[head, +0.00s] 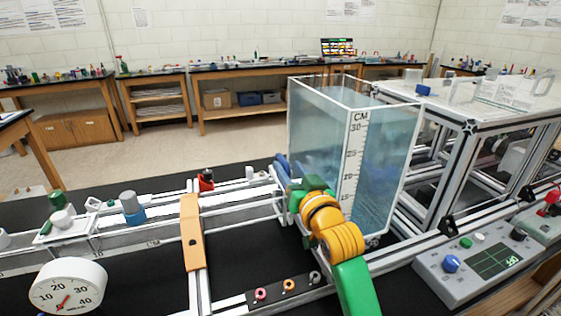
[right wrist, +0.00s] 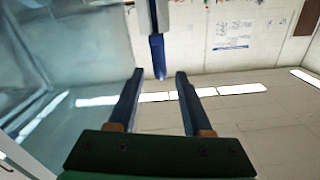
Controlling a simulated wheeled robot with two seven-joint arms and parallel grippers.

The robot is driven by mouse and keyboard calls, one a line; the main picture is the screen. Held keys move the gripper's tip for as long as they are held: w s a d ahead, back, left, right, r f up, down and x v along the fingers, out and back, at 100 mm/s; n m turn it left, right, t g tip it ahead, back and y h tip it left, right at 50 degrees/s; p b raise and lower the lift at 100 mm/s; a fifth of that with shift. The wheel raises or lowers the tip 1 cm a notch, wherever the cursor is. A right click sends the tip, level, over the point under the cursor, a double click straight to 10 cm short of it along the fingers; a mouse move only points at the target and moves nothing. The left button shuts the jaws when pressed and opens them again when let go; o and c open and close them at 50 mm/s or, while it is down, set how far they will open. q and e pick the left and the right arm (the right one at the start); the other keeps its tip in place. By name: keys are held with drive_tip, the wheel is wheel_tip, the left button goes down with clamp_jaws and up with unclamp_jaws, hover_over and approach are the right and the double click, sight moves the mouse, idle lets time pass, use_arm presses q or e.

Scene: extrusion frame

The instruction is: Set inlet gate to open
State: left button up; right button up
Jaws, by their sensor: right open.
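My right arm reaches in from the bottom right in the head view, and its gripper (head: 283,164) is at the left side of the water tank, where the white channel meets it. In the right wrist view my right gripper (right wrist: 159,88) is open and empty, its two dark blue fingers apart. A pale lever with a blue end (right wrist: 157,55) comes down from the top edge, in line with the gap between the fingertips; it looks like the inlet gate's handle. I cannot tell its depth. In the head view my gripper and arm hide the gate area. My left gripper is not in view.
The clear tank (head: 308,115) with a CM scale stands behind my right arm. An orange bracket (head: 192,232) crosses the channel. A round gauge (head: 68,287) is at the front left, a control box (head: 478,268) at the right. A frame (head: 465,140) stands right of the tank.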

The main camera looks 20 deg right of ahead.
sight(288, 167)
drive_tip(key=shift+w+r, duration=0.25)
drive_tip(key=shift+w, duration=0.3)
drive_tip(key=w, duration=0.3)
drive_tip(key=shift+w+a+f+p, duration=0.15)
drive_tip(key=shift+w+f+p, duration=0.15)
drive_tip(key=shift+f, duration=0.1)
drive_tip(key=shift+s+r, duration=0.1)
drive_tip(key=shift+s, duration=0.2)
drive_tip(key=shift+c, duration=0.9)
clamp_jaws()
